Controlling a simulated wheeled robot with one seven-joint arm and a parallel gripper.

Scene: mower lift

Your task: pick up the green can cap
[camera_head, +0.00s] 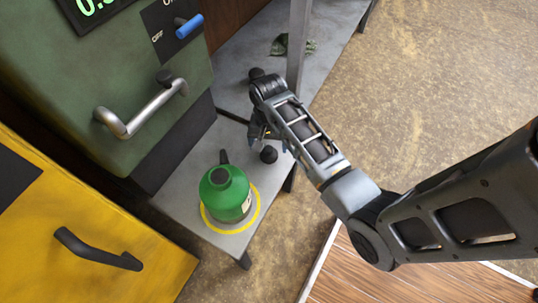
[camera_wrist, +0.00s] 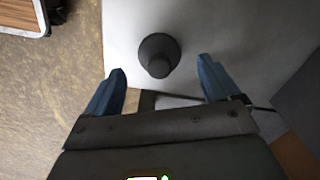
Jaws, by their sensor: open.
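The green can (camera_head: 226,196) stands upright on the grey bench inside a yellow ring, with a dark spout on its top. A small dark cap (camera_head: 268,155) sits apart from it on the bench, to its upper right in the head view. In the wrist view the cap (camera_wrist: 159,55) is a dark round piece with a raised knob, on the pale bench top. My gripper (camera_head: 261,134) is open and empty, close to the cap. In the wrist view the cap appears between and slightly beyond the blue fingertips (camera_wrist: 161,68). The height between them is unclear.
The grey bench (camera_head: 184,188) has a metal post (camera_head: 298,45) and a crumpled dark-green cloth (camera_head: 294,45) farther back. A green machine with a metal handle (camera_head: 143,107) and a yellow cabinet (camera_head: 75,235) stand at left.

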